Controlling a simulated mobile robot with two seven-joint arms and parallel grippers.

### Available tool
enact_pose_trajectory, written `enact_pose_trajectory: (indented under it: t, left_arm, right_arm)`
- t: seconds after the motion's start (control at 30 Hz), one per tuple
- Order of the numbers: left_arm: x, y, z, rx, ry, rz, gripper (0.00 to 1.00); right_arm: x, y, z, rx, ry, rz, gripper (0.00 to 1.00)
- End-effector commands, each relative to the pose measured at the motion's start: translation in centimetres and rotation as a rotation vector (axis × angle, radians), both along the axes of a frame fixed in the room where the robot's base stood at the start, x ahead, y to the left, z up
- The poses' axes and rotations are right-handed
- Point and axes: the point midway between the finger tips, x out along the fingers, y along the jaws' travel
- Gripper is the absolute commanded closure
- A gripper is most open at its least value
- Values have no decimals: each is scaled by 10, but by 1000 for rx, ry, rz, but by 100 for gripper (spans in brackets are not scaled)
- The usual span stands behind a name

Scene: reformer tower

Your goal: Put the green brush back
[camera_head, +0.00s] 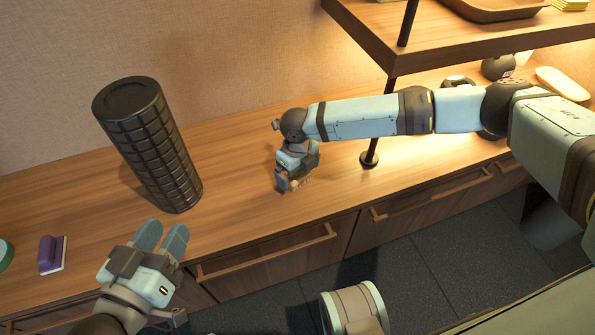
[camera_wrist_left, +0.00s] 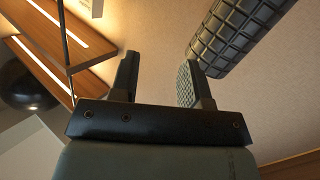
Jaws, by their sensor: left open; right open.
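I cannot make out a green brush for certain in either view. A purple brush-like block (camera_head: 52,254) with a pale base lies on the wooden counter at the left. A green round thing (camera_head: 5,254) is cut off by the left edge of the head view. My left gripper (camera_head: 162,238) is open and empty in front of the counter, right of the purple block. Its two fingers also show apart in the left wrist view (camera_wrist_left: 158,76). My right gripper (camera_head: 291,183) is open, low over the counter near its front edge. What lies beneath its fingers is too small to tell.
A shelf (camera_head: 420,45) on a dark post (camera_head: 369,158) is at the right. Drawers with handles (camera_head: 265,254) are below.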

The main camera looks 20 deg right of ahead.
Motion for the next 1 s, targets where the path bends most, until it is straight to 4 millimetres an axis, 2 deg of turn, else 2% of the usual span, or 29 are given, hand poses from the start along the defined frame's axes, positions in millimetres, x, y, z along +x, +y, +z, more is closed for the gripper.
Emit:
enact_pose_trajectory:
  t: [0.03,0.3,0.5,0.67,1.0]
  left_arm:
    - [-1,0,11,-13,-10,6,57]
    - [-2,3,50,-84,-114,49,57]
    - [-2,4,67,-112,-171,67,57]
    - [-3,5,71,-121,-190,72,57]
    - [-3,5,71,-122,-193,72,57]
  right_arm:
    - [1,0,15,2,-1,0,0]
    - [0,0,73,2,-1,0,0]
    - [1,0,102,2,-1,0,0]
    - [1,0,111,1,-2,0,0]
    - [1,0,111,1,-2,0,0]
